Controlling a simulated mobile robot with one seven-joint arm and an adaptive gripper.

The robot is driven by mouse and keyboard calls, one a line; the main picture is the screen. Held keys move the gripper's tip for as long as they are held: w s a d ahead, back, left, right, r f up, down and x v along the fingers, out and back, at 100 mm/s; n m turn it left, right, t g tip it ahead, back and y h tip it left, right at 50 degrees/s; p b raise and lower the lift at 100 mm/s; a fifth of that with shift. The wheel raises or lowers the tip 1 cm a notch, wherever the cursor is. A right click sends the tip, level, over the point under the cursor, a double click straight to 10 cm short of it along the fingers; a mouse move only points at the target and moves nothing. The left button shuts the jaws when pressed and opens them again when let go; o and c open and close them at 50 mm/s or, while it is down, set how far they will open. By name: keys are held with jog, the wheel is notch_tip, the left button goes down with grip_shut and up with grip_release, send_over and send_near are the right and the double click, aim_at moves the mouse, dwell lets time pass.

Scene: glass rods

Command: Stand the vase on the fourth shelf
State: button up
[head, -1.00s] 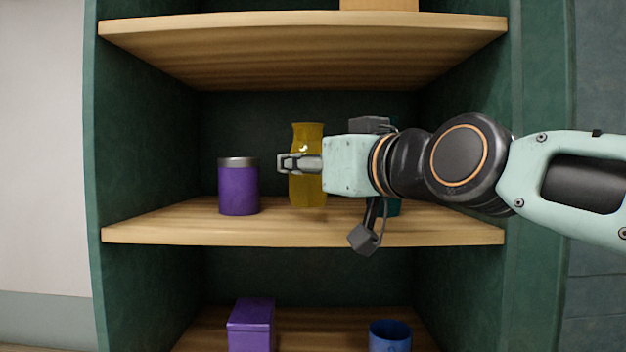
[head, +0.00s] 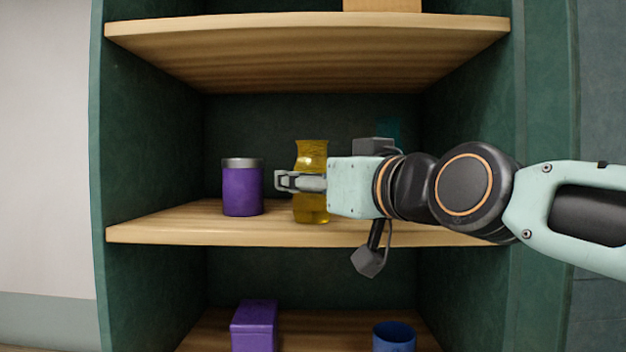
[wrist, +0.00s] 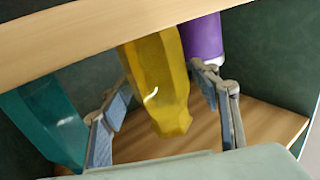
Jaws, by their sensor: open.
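The vase (head: 311,155), yellow and see-through, stands upright on the middle visible shelf (head: 165,235), to the right of a purple canister. Its base appears to rest on the board. My gripper (head: 287,181) is level with the vase's middle, and its fingers cross in front of the vase in the head view, hiding part of it. In the wrist view the vase (wrist: 160,85) is between the two open fingers, with a gap showing on each side.
The purple canister (head: 242,192) with a grey lid stands left of the fingertips. A teal glass object (wrist: 45,120) stands on the other side, mostly behind my arm in the head view. A purple box (head: 254,325) and blue cup (head: 394,337) are below. Another shelf (head: 300,45) is above.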

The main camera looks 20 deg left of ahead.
jog(key=shift+r, duration=0.2)
jog(key=v, duration=1.2)
jog(key=shift+f, duration=0.1)
